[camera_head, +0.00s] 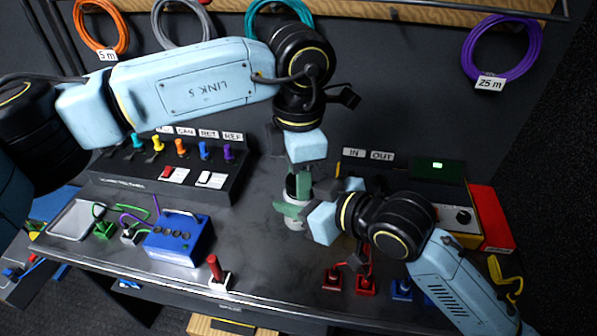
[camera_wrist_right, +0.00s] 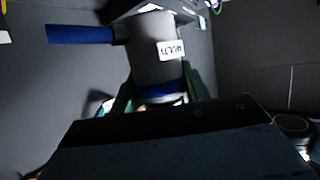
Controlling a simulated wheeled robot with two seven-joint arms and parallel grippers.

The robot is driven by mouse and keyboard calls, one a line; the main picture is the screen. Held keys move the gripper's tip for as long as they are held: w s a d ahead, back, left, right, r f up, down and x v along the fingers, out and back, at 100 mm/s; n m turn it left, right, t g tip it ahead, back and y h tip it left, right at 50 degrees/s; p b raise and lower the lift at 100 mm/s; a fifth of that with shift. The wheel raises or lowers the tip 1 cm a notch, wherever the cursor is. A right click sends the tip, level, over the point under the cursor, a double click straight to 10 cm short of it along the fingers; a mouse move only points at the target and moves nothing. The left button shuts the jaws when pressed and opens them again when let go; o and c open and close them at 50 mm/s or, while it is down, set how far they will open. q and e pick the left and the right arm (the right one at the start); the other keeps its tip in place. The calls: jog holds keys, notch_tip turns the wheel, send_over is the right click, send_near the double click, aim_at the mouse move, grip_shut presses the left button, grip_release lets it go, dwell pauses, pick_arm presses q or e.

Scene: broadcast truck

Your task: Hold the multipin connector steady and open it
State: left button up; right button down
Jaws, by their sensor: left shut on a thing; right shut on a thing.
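The multipin connector (camera_head: 296,224) stands near the middle of the bench, mostly hidden by my grippers. In the right wrist view it is a grey cylinder (camera_wrist_right: 152,60) with a white MULTI label, a blue lever (camera_wrist_right: 80,34) sticking out to the left and a blue band low down. My right gripper (camera_head: 289,211) comes in from the right, its green fingers shut on the connector body; the fingers also show on both sides of the body in the right wrist view (camera_wrist_right: 160,96). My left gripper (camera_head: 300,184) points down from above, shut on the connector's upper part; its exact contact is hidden.
A black panel with coloured toggles (camera_head: 180,148) stands behind left. A blue box (camera_head: 178,240) and a grey tray (camera_head: 76,219) sit at the left, a red-handled lever (camera_head: 217,272) at the front. Red connectors (camera_head: 333,281) and a red-and-yellow unit (camera_head: 490,218) are right.

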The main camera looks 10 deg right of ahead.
pick_arm(q)
jog(key=o, duration=1)
jog(key=shift+o, duration=0.4)
jog(key=shift+s, duration=0.1)
jog(key=shift+d, duration=0.1)
jog(key=shift+s, duration=0.1)
jog(key=shift+r, duration=2.35)
jog(key=shift+w, duration=0.2)
